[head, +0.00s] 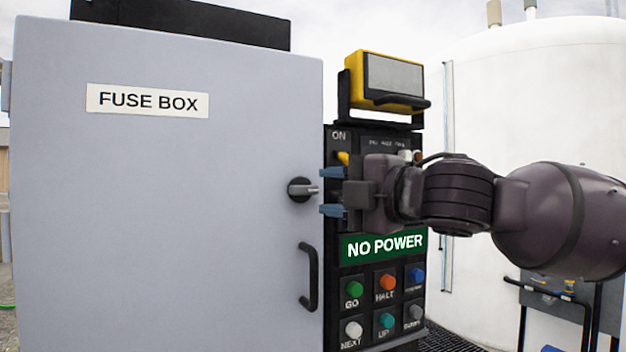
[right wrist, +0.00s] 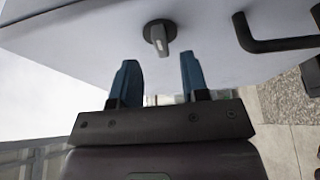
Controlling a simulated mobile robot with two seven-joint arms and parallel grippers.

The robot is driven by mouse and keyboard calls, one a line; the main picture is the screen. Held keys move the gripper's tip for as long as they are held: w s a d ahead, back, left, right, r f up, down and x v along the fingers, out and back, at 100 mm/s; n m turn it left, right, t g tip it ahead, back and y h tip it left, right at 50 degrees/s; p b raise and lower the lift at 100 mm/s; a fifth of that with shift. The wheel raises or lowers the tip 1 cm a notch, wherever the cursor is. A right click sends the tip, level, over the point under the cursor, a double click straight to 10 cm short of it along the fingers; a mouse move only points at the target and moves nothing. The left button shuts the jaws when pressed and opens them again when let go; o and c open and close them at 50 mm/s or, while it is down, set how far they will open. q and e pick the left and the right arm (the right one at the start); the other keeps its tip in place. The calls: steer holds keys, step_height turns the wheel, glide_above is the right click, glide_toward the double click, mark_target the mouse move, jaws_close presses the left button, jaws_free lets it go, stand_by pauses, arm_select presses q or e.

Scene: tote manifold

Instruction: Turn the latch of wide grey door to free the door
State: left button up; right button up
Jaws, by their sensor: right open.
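The wide grey door (head: 170,220) fills the left of the head view, carries a "FUSE BOX" label and looks closed. Its latch (head: 302,190) is a dark round knob with a lighter grey lever, near the door's right edge. In the head view the lever points right. My right gripper (head: 332,192) is just right of the latch, with its two blue fingers open above and below the lever's level. In the right wrist view the latch (right wrist: 160,36) sits ahead of the open fingers, between their lines and apart from them. My left gripper is not in view.
A black door handle (head: 309,277) is below the latch; it also shows in the right wrist view (right wrist: 270,42). A black control panel (head: 383,290) with several coloured buttons and a "NO POWER" sign (head: 384,246) stands right of the door. A white tank (head: 530,100) is behind.

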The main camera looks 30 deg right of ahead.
mark_target(309, 190)
steer(key=shift+p+x, duration=0.75)
steer(key=shift+x, duration=1.3)
steer(key=shift+a, duration=0.1)
steer(key=shift+c, duration=0.4)
steer(key=shift+s, duration=0.15)
jaws_close()
